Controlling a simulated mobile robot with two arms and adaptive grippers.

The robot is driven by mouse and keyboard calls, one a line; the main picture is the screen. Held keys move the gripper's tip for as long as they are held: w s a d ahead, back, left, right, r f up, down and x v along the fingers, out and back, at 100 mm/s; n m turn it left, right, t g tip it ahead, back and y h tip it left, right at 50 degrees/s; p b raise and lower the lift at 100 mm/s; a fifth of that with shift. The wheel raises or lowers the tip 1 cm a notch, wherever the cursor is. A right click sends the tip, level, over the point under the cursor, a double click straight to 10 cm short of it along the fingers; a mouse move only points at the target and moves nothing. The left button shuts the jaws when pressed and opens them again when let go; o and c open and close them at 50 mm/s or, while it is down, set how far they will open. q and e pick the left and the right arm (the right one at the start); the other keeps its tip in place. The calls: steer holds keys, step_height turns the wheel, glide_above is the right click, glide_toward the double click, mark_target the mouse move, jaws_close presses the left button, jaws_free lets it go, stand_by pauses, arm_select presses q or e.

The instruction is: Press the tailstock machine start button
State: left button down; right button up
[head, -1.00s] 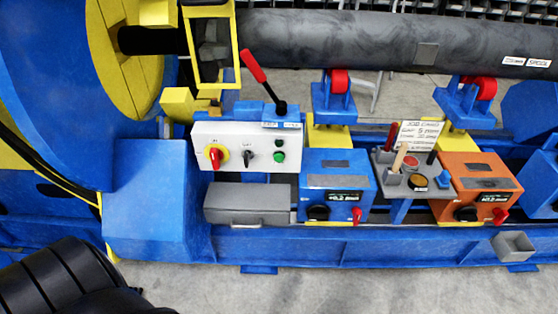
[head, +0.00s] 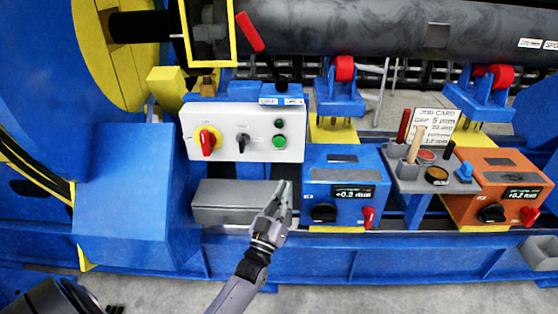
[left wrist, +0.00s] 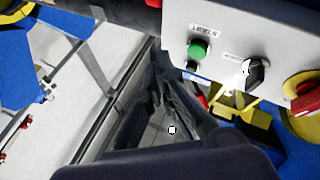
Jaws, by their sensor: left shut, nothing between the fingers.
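A green round button (head: 279,141) sits on the right side of a white control box (head: 222,133), with a small dark indicator above it. My left gripper (head: 284,187) is shut and empty. It points up in front of the blue machine, below the green button and apart from it, overlapping the right end of a grey box. In the left wrist view its dark fingers (left wrist: 165,98) are below and left of the button. My right gripper is not in view.
The white box also carries a red-and-yellow rotary switch (head: 207,141) and a black selector (head: 243,141). A red-handled lever (head: 250,32) rises behind it. The grey box (head: 228,196) lies below. A blue unit (head: 340,166) with a display stands to the right.

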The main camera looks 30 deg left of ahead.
mark_target(279, 142)
arm_select(q)
step_height(279, 142, up, 8)
steer(key=s+a+n+t+y+b, duration=0.1)
steer(key=s+t+y, duration=0.1)
steer(key=shift+s+a+f+n+t+y, duration=0.15)
steer(key=shift+a+n+t+y, duration=0.15)
steer(key=shift+a+n+y, duration=0.1)
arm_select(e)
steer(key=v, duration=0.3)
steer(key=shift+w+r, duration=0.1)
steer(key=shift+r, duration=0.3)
arm_select(q)
steer(key=shift+b, duration=0.3)
steer(key=shift+w+a+f+b, duration=0.1)
steer(key=shift+w+a+b, duration=0.7)
steer(key=shift+w, duration=0.45)
steer(key=shift+w+a+r+b, duration=0.1)
steer(key=shift+w+a+b, duration=0.7)
steer(key=shift+w, duration=0.5)
steer(key=shift+w+a+f+b, duration=0.1)
steer(key=shift+w+a+b, duration=0.7)
steer(key=shift+w, duration=0.45)
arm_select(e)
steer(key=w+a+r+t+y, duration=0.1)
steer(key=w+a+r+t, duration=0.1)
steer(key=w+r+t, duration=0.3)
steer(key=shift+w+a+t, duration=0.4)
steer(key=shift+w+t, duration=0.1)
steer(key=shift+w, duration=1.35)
